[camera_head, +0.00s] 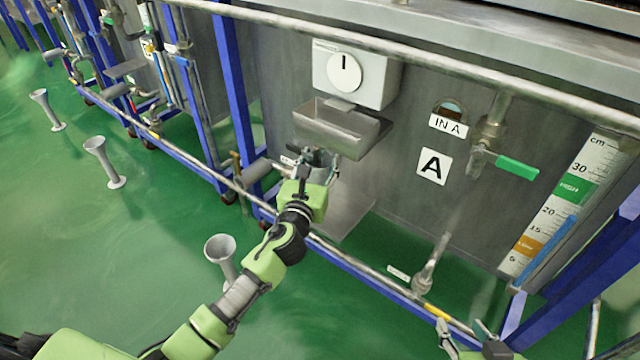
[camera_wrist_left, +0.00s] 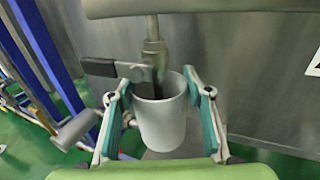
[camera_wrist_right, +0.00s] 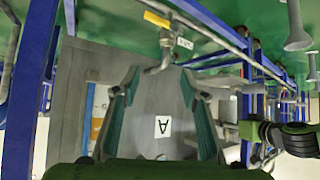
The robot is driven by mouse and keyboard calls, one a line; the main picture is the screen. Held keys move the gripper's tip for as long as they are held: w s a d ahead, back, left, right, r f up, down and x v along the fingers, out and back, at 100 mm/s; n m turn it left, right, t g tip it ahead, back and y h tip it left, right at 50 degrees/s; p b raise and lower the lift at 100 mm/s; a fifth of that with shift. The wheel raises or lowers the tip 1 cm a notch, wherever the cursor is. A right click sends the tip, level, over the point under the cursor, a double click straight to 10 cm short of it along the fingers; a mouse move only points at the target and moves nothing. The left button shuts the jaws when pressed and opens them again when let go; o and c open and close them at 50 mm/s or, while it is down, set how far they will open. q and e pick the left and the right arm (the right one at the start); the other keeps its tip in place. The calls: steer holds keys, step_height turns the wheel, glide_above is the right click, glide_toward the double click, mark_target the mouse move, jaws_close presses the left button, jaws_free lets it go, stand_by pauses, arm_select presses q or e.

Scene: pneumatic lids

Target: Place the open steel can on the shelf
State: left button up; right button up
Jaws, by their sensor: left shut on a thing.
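The open steel can (camera_wrist_left: 161,125) is a light grey cylinder with its open mouth upward in the left wrist view. My left gripper (camera_head: 320,161) is shut on it, one teal-padded finger at each side. In the head view the can is mostly hidden by the gripper, just under the steel trough (camera_head: 337,127). In the left wrist view a valve spout (camera_wrist_left: 155,50) stands at the can's mouth. A flat steel shelf (camera_head: 345,215) is lower down, under the trough. My right gripper (camera_head: 465,342) is open and empty at the bottom; its spread fingers show in the right wrist view (camera_wrist_right: 157,88).
The grey tank wall carries a dial box (camera_head: 345,72), an "A" label (camera_head: 433,167) and a green-handled valve (camera_head: 515,166). A pipe rail (camera_head: 345,262) runs along its foot. Blue posts (camera_head: 236,85) stand at the left. Grey funnel stands (camera_head: 221,250) are on the green floor.

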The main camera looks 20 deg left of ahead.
mark_target(316, 179)
arm_select(q)
step_height(316, 179, down, 3)
steer(key=shift+s+a+f+b, duration=0.1)
steer(key=shift+s+b, duration=0.05)
steer(key=shift+b, duration=0.7)
arm_select(e)
steer(key=w+a+r+t+y, duration=0.25)
steer(key=w+r+t, duration=0.3)
steer(key=r, duration=0.35)
arm_select(q)
step_height(316, 179, down, 2)
steer(key=shift+f+b, duration=0.1)
steer(key=shift+b, duration=0.7)
steer(key=shift+f+b, duration=0.6)
steer(key=shift+f, duration=0.1)
arm_select(e)
step_height(316, 179, up, 14)
steer(key=s+a+t+y, duration=0.1)
steer(key=t+y, duration=0.1)
steer(key=t, duration=0.5)
steer(key=shift+a+r+n, duration=0.2)
steer(key=shift+a+n, duration=0.1)
steer(key=shift+a, duration=0.1)
arm_select(q)
steer(key=shift+f, duration=0.1)
arm_select(e)
steer(key=shift+s+r+t, duration=0.2)
steer(key=shift+t, duration=0.15)
